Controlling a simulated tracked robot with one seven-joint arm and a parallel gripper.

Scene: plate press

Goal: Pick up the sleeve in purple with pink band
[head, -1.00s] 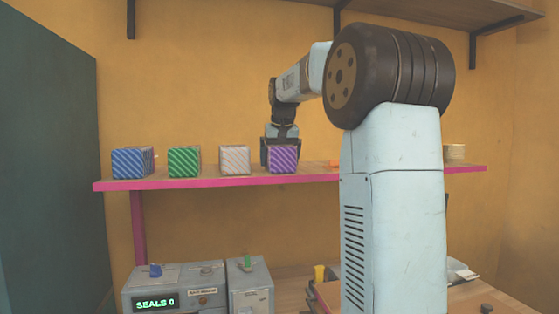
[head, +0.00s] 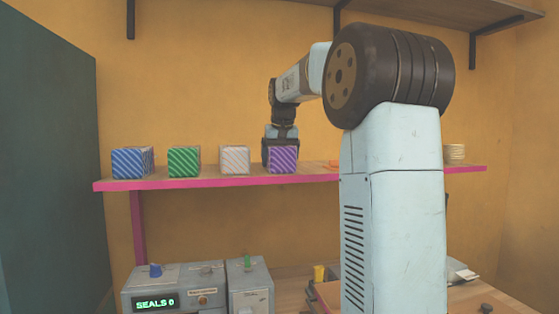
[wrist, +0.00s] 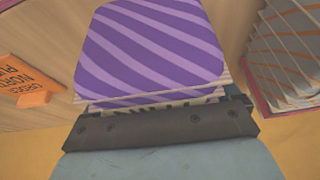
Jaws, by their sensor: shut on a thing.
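The purple sleeve (head: 283,160) with lighter diagonal stripes stands on the pink-edged shelf, at the right end of a row of striped sleeves. In the wrist view the purple striped sleeve (wrist: 155,50) fills the upper middle. My gripper (head: 281,146) reaches it from behind and above in the head view and is shut on it. In the wrist view the dark gripper body (wrist: 160,125) lies right against the sleeve; the fingertips are hidden. I cannot tell whether the sleeve is clear of the shelf.
A white and orange striped sleeve (head: 234,160), a green one (head: 184,162) and a blue one (head: 132,163) stand to the left on the shelf (head: 210,182). An orange sign (wrist: 30,82) lies beside the purple sleeve. Machines (head: 174,287) stand below.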

